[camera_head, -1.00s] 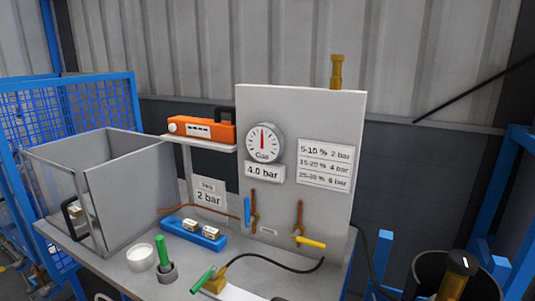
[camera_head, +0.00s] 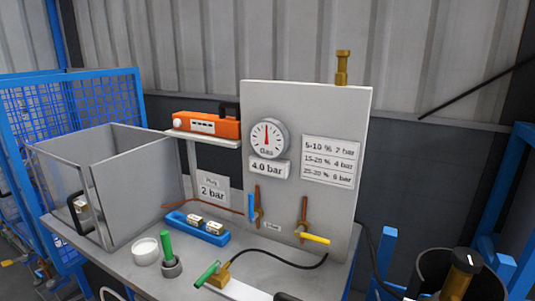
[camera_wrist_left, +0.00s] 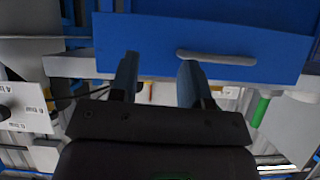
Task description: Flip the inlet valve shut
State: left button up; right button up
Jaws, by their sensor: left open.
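An upright grey panel (camera_head: 310,115) carries two valves on copper pipes in the head view. The left valve has a blue handle (camera_head: 251,207) standing upright along its pipe. The right valve has a yellow handle (camera_head: 315,239) lying nearly level, across its pipe. My right gripper is not in view.
A gas gauge (camera_head: 269,138) sits above the valves. On the table are a blue tray (camera_head: 190,229), a white bowl (camera_head: 146,252), a green-handled tool (camera_head: 206,274) and a black hose (camera_head: 285,264). An open grey box (camera_head: 135,195) stands left. A blue drawer front (camera_wrist_left: 140,40) fills the upper wrist view.

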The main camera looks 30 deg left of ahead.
aim_at(252, 216)
jog(key=j+u, duration=0.45)
jog(key=j, duration=1.05)
